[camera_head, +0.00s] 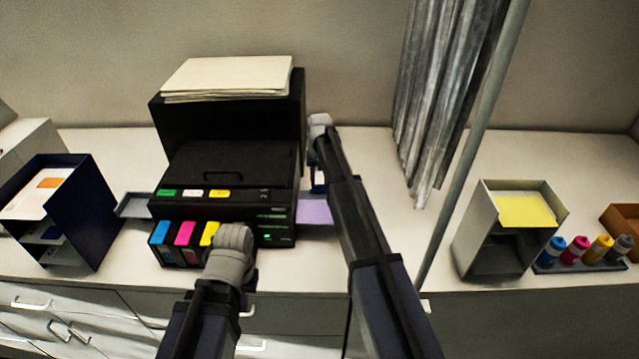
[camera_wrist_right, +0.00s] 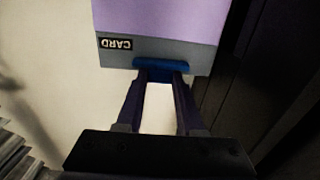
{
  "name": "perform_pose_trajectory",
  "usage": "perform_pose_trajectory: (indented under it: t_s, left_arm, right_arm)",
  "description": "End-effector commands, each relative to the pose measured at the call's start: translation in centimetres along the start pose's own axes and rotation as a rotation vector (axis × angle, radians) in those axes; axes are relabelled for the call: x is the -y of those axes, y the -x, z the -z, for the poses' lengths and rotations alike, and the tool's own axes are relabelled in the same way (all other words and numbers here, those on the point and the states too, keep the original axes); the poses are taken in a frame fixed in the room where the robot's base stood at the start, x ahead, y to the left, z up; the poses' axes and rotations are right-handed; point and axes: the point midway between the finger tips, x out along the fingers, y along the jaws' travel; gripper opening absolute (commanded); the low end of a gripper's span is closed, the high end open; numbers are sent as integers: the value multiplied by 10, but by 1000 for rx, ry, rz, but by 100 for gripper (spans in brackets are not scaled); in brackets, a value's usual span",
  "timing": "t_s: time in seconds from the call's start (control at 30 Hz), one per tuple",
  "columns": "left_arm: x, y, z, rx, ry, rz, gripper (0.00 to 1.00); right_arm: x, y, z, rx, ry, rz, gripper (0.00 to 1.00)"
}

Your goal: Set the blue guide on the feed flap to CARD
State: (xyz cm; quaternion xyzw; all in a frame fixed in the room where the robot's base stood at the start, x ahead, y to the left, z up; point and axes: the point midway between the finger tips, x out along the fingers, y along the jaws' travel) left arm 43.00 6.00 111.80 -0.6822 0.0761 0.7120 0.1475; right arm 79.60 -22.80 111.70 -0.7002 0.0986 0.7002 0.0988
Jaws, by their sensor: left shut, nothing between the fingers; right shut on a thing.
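The feed flap (camera_head: 315,211) is a lilac panel at the right side of the black printer (camera_head: 225,180). In the right wrist view the flap (camera_wrist_right: 160,18) has a grey edge strip with an upside-down CARD label (camera_wrist_right: 115,43) at its left. The blue guide (camera_wrist_right: 162,66) sits on the strip's edge, to the right of the label, not level with its middle. My right gripper (camera_wrist_right: 162,78) is shut on the guide, fingers at its underside. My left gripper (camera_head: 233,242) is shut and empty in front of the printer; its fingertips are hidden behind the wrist.
Coloured cartridges (camera_head: 185,240) sit at the printer's front left, close to my left gripper. A paper stack (camera_head: 228,76) lies on top. A pole (camera_head: 470,150) and grey curtain (camera_head: 440,90) stand right of my right arm. A dark blue tray unit (camera_head: 85,215) stands left.

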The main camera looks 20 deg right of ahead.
Motion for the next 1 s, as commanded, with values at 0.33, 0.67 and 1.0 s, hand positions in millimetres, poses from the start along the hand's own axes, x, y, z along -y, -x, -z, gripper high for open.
perform_pose_trajectory:
  t_s: [0.33, 0.67, 1.0]
  left_arm:
    - [0, 0, 0, 0, 0, 0, 0]
    - [0, 0, 0, 0, 0, 0, 0]
    - [0, 0, 0, 0, 0, 0, 0]
  right_arm:
    - [-1, 0, -21, 0, 1, 0, 0]
    - [0, 0, -30, 0, 0, 0, 0]
    - [0, 0, -30, 0, 0, 0, 68]
